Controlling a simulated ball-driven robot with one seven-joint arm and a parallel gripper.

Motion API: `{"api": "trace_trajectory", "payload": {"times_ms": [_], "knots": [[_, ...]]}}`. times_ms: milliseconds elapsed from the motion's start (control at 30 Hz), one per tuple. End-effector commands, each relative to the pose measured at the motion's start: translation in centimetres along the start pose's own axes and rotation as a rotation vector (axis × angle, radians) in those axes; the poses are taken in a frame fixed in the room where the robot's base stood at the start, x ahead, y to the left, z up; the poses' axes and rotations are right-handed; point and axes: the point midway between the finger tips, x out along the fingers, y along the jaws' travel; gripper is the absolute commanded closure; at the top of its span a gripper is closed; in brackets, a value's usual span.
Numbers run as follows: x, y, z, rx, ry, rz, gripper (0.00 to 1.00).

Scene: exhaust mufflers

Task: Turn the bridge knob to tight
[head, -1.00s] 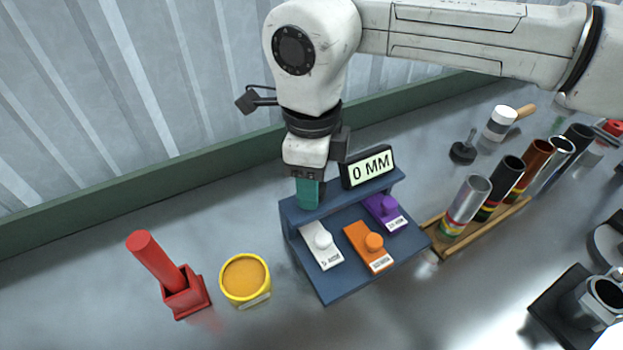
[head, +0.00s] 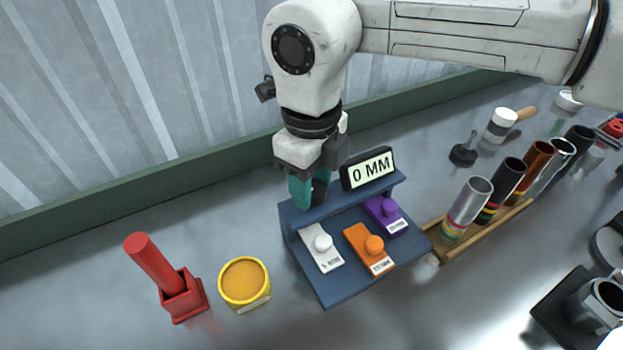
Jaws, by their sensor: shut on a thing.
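My gripper (head: 308,188) points down at the left end of the raised back ledge of a blue stand (head: 342,290). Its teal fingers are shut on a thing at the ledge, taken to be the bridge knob. The fingers hide that knob, so its pointer and marks cannot be read. A black display (head: 369,169) on the ledge, just right of the gripper, reads "0 MM".
A red post in a square holder (head: 170,280) and a yellow tub (head: 244,282) stand left of the stand. A wooden rack (head: 470,238) with several pipes is close on its right. A corrugated wall rises behind. Bare table lies in front.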

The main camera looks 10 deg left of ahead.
Motion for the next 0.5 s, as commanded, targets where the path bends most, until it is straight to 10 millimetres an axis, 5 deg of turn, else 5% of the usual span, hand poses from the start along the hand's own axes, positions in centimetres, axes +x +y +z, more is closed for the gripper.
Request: {"api": "trace_trajectory", "payload": {"times_ms": [200,233,500], "knots": [[-0.1,-0.13,0.03,0.004,-0.003,-0.001,0.86],[-0.1,-0.13,0.04,0.004,-0.003,-0.001,0.54],[-0.04,-0.06,0.02,0.001,-0.002,0.0,0.3]]}}
